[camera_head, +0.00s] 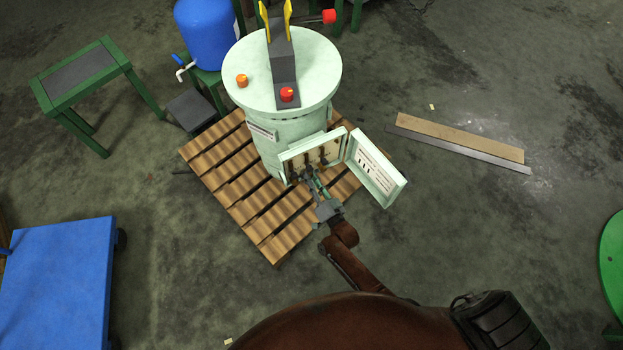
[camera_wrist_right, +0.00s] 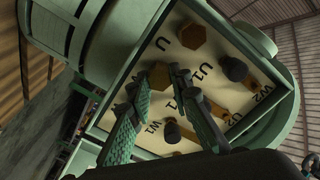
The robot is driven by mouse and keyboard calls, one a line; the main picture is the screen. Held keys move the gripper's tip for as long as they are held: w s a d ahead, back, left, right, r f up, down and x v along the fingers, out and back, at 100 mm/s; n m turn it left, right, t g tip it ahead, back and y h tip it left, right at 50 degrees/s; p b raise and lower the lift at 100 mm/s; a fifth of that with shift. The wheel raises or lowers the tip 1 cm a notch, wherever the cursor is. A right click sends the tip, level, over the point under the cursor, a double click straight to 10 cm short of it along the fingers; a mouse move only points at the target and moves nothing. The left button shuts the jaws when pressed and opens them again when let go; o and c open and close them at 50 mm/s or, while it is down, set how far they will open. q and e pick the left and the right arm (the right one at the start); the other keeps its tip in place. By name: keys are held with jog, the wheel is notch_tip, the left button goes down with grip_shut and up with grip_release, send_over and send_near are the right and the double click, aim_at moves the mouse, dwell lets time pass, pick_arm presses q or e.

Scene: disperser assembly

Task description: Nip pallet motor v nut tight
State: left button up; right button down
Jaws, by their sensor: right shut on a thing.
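The pale green motor (camera_head: 285,125) stands upright on a wooden pallet (camera_head: 228,180). Its terminal box (camera_head: 313,155) is open, with the lettered door (camera_head: 375,172) swung out to the right. My right gripper (camera_head: 314,180) reaches into the box from the front. In the right wrist view my right fingers (camera_wrist_right: 153,92) are closed around a brass nut (camera_wrist_right: 158,74) on the cream terminal board (camera_wrist_right: 205,97). Another brass hex nut (camera_wrist_right: 192,38) sits near the mark U. Dark bolt ends (camera_wrist_right: 235,68) show beside it. My left gripper is out of view.
A blue drum (camera_head: 208,32) and green stands (camera_head: 83,88) are behind and left. A blue cart (camera_head: 58,285) is at front left. A wooden plank and metal bar (camera_head: 460,140) lie on the floor at right. The floor right of the pallet is mostly clear.

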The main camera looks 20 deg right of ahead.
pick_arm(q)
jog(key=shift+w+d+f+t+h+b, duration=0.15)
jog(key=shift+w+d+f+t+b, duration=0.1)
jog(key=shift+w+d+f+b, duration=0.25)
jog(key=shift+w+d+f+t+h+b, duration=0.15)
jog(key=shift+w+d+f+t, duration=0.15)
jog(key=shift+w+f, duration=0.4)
pick_arm(e)
jog(key=shift+f+m, duration=0.2)
jog(key=shift+m, duration=6.3)
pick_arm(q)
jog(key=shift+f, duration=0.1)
pick_arm(e)
jog(key=c, duration=1.8)
grip_release()
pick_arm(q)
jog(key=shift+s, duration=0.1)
pick_arm(e)
jog(key=shift+o, duration=0.2)
jog(key=shift+r, duration=0.1)
